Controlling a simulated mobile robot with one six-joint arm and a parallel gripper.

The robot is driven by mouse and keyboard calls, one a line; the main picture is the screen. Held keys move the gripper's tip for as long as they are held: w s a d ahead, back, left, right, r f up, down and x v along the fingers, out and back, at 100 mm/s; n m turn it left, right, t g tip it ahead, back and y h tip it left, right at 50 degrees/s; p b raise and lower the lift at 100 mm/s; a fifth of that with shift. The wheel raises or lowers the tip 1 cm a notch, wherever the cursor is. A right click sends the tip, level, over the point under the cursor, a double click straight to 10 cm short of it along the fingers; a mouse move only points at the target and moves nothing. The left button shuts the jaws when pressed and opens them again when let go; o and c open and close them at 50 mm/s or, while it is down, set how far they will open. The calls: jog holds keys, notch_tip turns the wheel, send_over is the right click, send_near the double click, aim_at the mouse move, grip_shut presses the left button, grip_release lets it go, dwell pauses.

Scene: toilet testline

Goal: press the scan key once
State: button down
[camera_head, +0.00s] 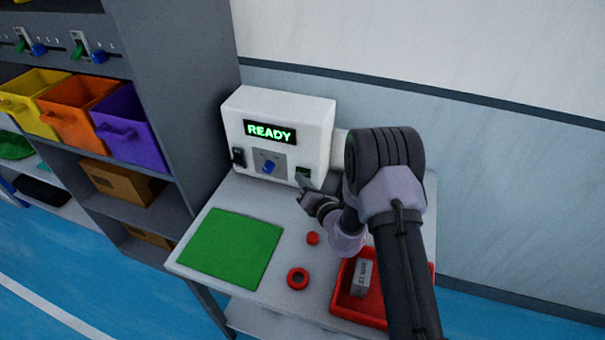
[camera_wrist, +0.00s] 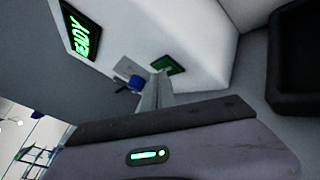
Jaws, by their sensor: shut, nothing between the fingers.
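A white machine (camera_head: 305,116) stands on the table against the wall, its display (camera_head: 269,132) reading READY in green. A small dark green key (camera_head: 304,172) sits low on the right of its front; I can read no label on it. The key also shows in the wrist view (camera_wrist: 176,66), just past the fingertips. My gripper (camera_head: 301,182) is shut and empty, its tips pointing at the green key. The tips overlap the key's near edge in the wrist view (camera_wrist: 160,76); I cannot tell whether they touch it.
A blue switch (camera_head: 268,167) on a grey plate is left of the key, and a black switch (camera_head: 238,157) sits farther left. The table (camera_head: 225,193) holds a green mat (camera_head: 230,247), a red ring (camera_head: 298,279), a red button (camera_head: 313,238) and a red tray (camera_head: 345,303) with a grey block.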

jog(key=shift+w, duration=0.1)
dwell(0.3)
jog(key=shift+s+a, duration=0.25)
jog(key=shift+s, duration=0.45)
jog(key=shift+s+a, duration=0.3)
jog(key=shift+s, duration=0.5)
jog(key=shift+s+a, duration=0.35)
jog(key=shift+s, duration=0.4)
jog(key=shift+s+a, duration=0.3)
jog(key=shift+s, duration=0.5)
